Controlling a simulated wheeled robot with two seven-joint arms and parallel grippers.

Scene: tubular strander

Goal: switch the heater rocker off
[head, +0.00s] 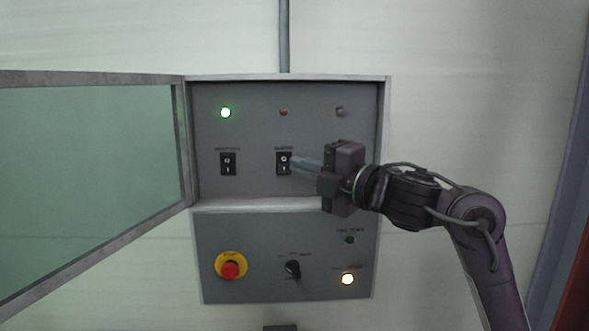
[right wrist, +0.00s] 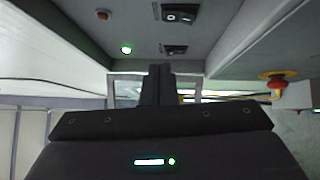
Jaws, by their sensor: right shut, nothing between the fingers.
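The heater rocker (head: 283,163) is a black switch with white marks, the right one of two on the upper grey panel, under a small label I can barely read. It seems to be the upper rocker in the right wrist view (right wrist: 180,13). My right gripper (head: 293,162) is shut and empty. Its fingertips are at the rocker's right edge in the head view and cover part of it; I cannot tell whether they touch. The shut fingers also show in the right wrist view (right wrist: 158,72). My left gripper is not in view.
A second rocker (head: 228,163) sits to the left, under a lit green lamp (head: 225,112). A dim red lamp (head: 283,112) is above the heater rocker. A framed glass door (head: 85,180) stands open at left. Below are a red emergency stop (head: 230,269) and a black knob (head: 292,269).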

